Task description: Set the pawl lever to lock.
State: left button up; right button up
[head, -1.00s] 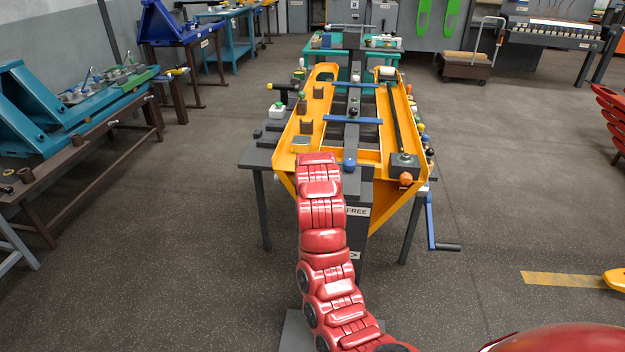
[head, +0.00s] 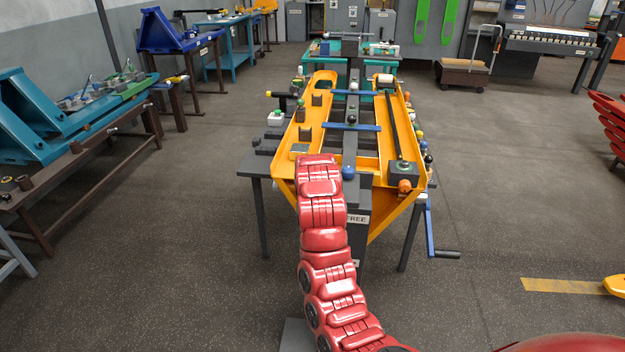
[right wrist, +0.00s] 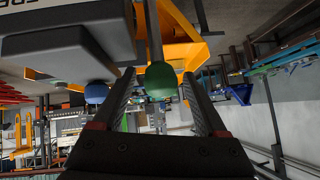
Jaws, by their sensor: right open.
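A lever with a grey rod and a green knob (right wrist: 161,80) shows in the right wrist view, apparently the pawl lever. My right gripper (right wrist: 157,88) is open, with one finger on each side of the green knob in the picture. I cannot tell whether either finger touches it. In the head view, my red right arm hides this gripper and the green knob at the front of the yellow frame (head: 385,165). A white plate reading FREE (head: 357,219) shows partly beside the arm. No lock label is readable. My left gripper is out of view.
A blue knob (right wrist: 97,93) lies just outside the left finger in the wrist view. A blue crank with a dark handle (head: 445,253) sticks out at the frame's right side. A brown bench (head: 90,160) stands at the left. The floor on the right is mostly clear.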

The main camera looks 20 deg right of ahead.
jog(key=p+v, duration=0.5)
jog(key=v, duration=1.2)
jog(key=shift+r, duration=0.2)
